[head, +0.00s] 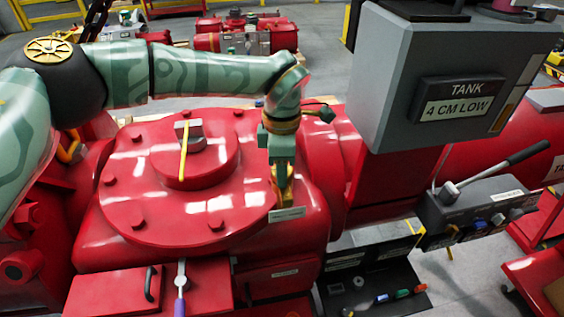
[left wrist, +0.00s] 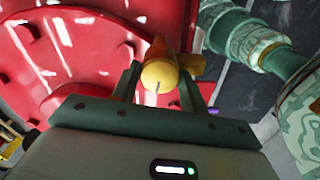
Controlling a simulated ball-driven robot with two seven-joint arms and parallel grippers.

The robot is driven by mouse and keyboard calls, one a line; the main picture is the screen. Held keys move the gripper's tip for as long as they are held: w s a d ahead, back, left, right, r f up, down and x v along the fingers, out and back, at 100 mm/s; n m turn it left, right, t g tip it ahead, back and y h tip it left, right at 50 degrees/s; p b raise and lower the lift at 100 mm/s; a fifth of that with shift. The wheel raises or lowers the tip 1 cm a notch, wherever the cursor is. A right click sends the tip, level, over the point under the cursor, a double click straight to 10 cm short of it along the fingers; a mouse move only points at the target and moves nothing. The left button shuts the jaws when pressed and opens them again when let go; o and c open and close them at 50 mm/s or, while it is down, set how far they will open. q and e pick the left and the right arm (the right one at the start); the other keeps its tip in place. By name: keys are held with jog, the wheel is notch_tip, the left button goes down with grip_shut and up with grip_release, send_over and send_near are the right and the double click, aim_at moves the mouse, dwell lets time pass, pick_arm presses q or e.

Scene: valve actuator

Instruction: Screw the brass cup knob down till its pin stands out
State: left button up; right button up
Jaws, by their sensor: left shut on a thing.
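The brass cup knob (head: 284,186) is at the right edge of the big red round cover, just above a small white label. My left gripper (head: 282,172) comes down on it from above and is shut on it. In the left wrist view the knob's rounded yellow end (left wrist: 159,75) sits between the two dark green fingers (left wrist: 160,82). The fingers hide part of the knob. My right gripper is not in view.
The red cover (head: 140,200) carries bolts and a square-headed stem with a yellow pointer (head: 184,150). A grey box with a TANK 4 CM LOW display (head: 455,98) stands close on the right. Coloured-handled tools (head: 400,294) lie at front right.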

pick_arm(q)
jog(key=m, duration=0.2)
jog(key=m+p, duration=0.1)
jog(key=m, duration=0.1)
jog(key=shift+w+r+m, duration=0.1)
jog(key=shift+r+m, duration=0.1)
jog(key=shift+m, duration=0.1)
dwell(0.3)
jog(key=o, duration=1)
jog(key=shift+f, duration=0.1)
notch_tip(320, 180, up, 16)
jog(key=shift+r+b, duration=0.2)
jog(key=shift+b, duration=0.4)
jog(key=shift+f, duration=0.1)
